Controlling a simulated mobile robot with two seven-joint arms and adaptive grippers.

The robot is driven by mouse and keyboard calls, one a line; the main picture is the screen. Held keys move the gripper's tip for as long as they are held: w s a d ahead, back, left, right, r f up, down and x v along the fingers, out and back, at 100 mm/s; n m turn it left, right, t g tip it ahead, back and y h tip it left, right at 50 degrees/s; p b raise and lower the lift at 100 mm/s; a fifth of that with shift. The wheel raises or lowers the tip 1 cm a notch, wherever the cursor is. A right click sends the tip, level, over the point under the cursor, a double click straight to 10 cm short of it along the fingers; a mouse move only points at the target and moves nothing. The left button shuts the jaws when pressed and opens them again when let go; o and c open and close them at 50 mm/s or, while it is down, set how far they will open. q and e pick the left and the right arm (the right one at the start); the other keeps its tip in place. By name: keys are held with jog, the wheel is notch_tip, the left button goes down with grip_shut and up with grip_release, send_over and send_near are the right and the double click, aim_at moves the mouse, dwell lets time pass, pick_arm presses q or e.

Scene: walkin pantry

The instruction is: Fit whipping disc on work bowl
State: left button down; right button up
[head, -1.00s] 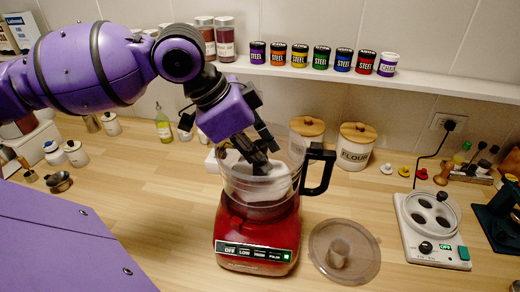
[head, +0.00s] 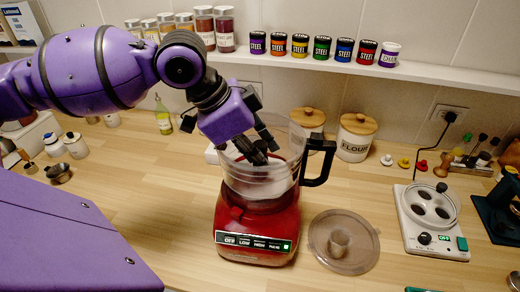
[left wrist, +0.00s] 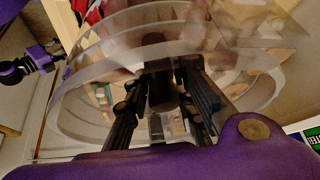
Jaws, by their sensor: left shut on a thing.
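The work bowl (head: 236,182) is clear, with a black handle, and stands upright on a red food processor base (head: 258,228). My left gripper (head: 262,158) reaches down from above into the bowl's mouth. In the left wrist view my left gripper (left wrist: 160,105) is shut on a dark upright hub (left wrist: 160,82), which I take to be the whipping disc's. A pale shape shows through the bowl wall under the fingers; the disc's outline and its seating are hard to make out.
A clear round lid (head: 343,242) lies on the counter to the right of the base. A flour canister (head: 356,140) stands behind the bowl. A white appliance (head: 430,225) stands further right. A shelf (head: 300,70) with jars and tins runs behind.

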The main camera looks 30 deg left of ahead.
pick_arm(q)
jog(key=shift+f, duration=0.35)
jog(key=c, duration=1.4)
grip_release()
jog(key=v, duration=1.2)
